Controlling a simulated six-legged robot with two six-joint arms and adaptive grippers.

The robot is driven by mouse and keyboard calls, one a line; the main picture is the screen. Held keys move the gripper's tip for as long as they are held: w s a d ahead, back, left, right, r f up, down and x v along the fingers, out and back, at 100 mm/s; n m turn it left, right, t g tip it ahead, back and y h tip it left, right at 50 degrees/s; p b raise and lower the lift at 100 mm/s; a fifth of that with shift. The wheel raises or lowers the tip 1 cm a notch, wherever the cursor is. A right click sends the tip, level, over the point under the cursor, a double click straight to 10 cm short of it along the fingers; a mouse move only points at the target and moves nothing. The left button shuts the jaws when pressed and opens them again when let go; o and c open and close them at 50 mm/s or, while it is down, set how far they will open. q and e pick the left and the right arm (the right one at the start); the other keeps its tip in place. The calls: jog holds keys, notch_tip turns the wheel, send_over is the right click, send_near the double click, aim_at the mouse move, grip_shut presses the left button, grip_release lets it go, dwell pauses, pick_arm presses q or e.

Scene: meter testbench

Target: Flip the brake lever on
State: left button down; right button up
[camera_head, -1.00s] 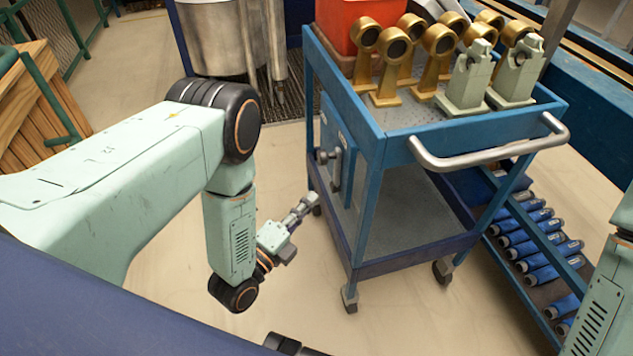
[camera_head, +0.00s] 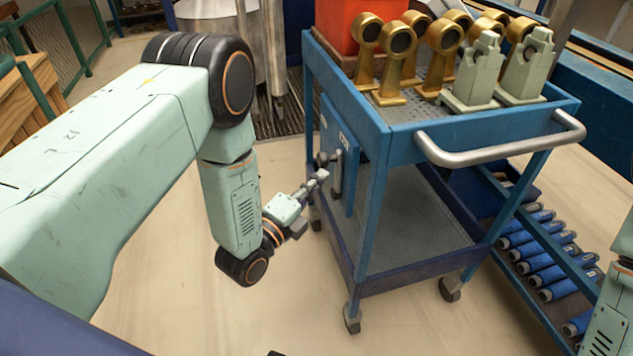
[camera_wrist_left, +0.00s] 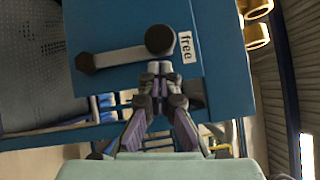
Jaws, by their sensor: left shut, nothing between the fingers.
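The brake lever (camera_head: 337,172) is a grey bar on a blue panel (camera_head: 346,142) at the cart's left side. In the left wrist view the lever (camera_wrist_left: 122,57) runs across the panel, with a dark round knob at its right end and a dark hexagonal end at its left. A label reading "free" (camera_wrist_left: 186,47) is beside the round knob. My left gripper (camera_head: 321,175) is shut and empty, close to the lever. In the left wrist view its fingertips (camera_wrist_left: 160,68) sit just below the round knob; I cannot tell whether they touch. My right gripper is out of view.
The blue wheeled cart (camera_head: 400,131) carries several gold ring stands (camera_head: 391,62), pale green stands (camera_head: 473,75) and an orange-red box (camera_head: 359,25). A rack of blue cylinders (camera_head: 551,255) is at right. A metal tank (camera_head: 222,22) stands behind. Open floor lies before the cart.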

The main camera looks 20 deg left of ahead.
aim_at(319, 160)
pick_arm(q)
jog(key=shift+w+a, duration=0.15)
jog(key=shift+w, duration=0.25)
jog(key=shift+r, duration=0.1)
jog(key=shift+w+a+r+n+p, duration=0.2)
jog(key=shift+w+n+p, duration=0.1)
jog(key=shift+p, duration=0.2)
jog(key=shift+w+a+g, duration=0.1)
jog(key=shift+g, duration=0.2)
jog(key=p, duration=0.1)
jog(key=w+a+n+p, duration=0.1)
jog(key=shift+w+r+n+g+p, duration=0.2)
jog(key=shift+r+n+g+p, duration=0.1)
jog(key=shift+r+g+p, duration=0.1)
jog(key=w+a+f+n+g+p, duration=0.1)
jog(key=w+a+f+n+g, duration=0.2)
jog(key=w, duration=0.4)
jog(key=shift+w+a+n+g, duration=0.2)
jog(key=shift+a+n+g, duration=0.4)
jog(key=shift+a, duration=0.4)
